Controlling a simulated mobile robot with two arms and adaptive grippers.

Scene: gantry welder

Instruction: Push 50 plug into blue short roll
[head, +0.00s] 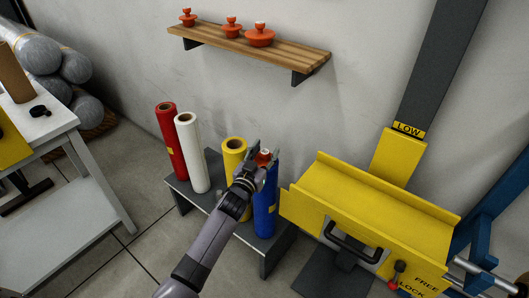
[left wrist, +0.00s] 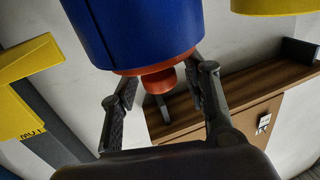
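The blue roll (head: 264,210) stands upright at the right end of the low grey bench. An orange-red plug (head: 264,156) is at its top end, partly hidden by my left gripper (head: 256,160). In the left wrist view, the blue roll (left wrist: 135,30) shows with the plug's flange against its end and its narrower knob (left wrist: 158,82) sticking out. I cannot tell how deep the plug sits. My left gripper's fingers (left wrist: 160,85) are spread on both sides of the knob, with gaps to it. My right gripper is not in view.
Red (head: 171,140), white (head: 192,152) and yellow (head: 234,155) rolls share the bench (head: 205,208). A wooden shelf (head: 285,55) above carries three orange plugs (head: 232,28). A yellow machine housing (head: 370,200) stands close right of the blue roll. A grey table (head: 60,130) is at left.

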